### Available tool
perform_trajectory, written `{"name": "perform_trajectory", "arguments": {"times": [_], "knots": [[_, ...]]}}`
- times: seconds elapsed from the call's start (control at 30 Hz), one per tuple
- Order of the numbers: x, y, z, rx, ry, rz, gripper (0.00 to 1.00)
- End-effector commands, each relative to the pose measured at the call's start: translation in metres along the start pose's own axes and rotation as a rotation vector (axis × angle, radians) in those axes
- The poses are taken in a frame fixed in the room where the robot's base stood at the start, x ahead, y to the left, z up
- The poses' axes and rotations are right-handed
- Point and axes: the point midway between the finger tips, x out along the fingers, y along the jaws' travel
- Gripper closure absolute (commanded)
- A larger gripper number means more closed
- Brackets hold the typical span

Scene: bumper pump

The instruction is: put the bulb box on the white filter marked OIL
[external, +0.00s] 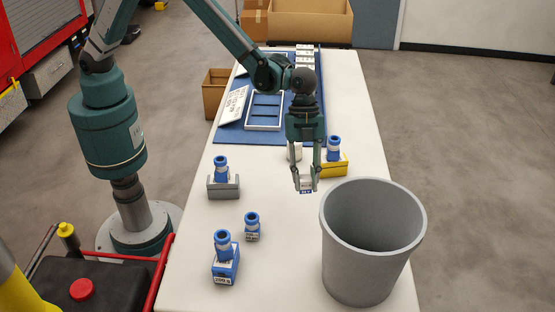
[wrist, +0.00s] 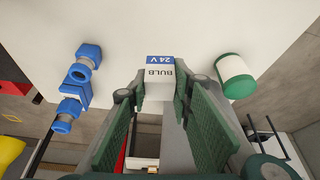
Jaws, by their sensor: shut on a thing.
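My gripper (external: 305,186) is shut on the bulb box (external: 306,190) and holds it over the white table, left of the grey bin. In the wrist view the small white box with a blue band (wrist: 160,78) sits between the green finger pads; its label reads BULB 24 V. To the right of it in the wrist view is a white cylinder with green ends (wrist: 236,75), apart from the box. No OIL mark on it can be read. In the external view a white item (external: 294,152) shows partly behind my gripper; I cannot tell if it is the same cylinder.
A tall grey bin (external: 367,272) stands at the table's front right. Blue-topped parts stand in a grey block (external: 223,188), a yellow block (external: 334,167) and a blue block (external: 225,268). A smaller blue part (external: 252,228) stands nearby. A blue mat (external: 231,134) with trays lies behind.

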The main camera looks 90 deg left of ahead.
Motion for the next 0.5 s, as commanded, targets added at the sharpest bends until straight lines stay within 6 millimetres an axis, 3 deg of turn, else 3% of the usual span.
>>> {"name": "perform_trajectory", "arguments": {"times": [0.2,0.5], "knots": [[-0.044,-0.016,0.060,-0.048,0.000,-0.021,0.89],[-0.099,-0.025,0.141,-0.110,-0.001,-0.046,0.89]]}}
